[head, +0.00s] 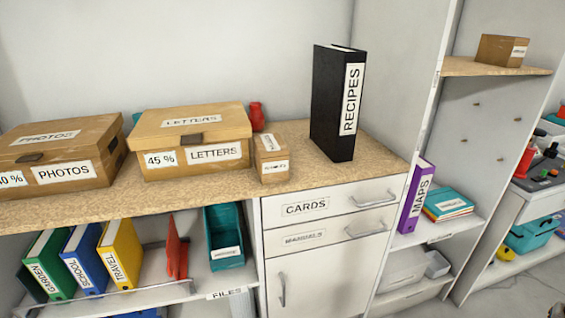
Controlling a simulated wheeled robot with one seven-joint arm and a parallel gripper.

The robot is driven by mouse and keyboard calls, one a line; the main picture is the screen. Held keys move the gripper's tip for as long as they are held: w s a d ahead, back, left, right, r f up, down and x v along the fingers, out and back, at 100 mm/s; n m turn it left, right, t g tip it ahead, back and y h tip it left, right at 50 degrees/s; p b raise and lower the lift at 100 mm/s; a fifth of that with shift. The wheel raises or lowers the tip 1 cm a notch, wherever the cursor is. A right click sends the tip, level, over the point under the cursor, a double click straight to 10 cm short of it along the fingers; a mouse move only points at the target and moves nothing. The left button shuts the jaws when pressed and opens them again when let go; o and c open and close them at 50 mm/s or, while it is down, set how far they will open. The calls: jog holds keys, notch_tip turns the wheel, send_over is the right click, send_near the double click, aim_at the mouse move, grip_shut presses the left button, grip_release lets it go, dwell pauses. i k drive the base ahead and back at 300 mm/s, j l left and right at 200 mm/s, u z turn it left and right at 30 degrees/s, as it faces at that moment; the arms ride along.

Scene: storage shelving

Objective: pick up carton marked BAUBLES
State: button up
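A small brown carton (272,158) stands on the wooden countertop, right of the LETTERS box and close to it. Its front label is too small to read surely, so I cannot tell whether it says BAUBLES. Another small brown carton (498,48) sits on the upper wooden shelf at the right. Its label is also too small to read. My gripper is not in view.
The LETTERS box (190,150) and PHOTOS box (60,160) stand left on the countertop (225,190). A black RECIPES binder (328,105) stands upright at the right. A red object (257,117) is behind. Drawers (325,210) lie below. Counter in front of the binder is clear.

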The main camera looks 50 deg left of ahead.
aim_at(271, 154)
jog(key=u, duration=3.65)
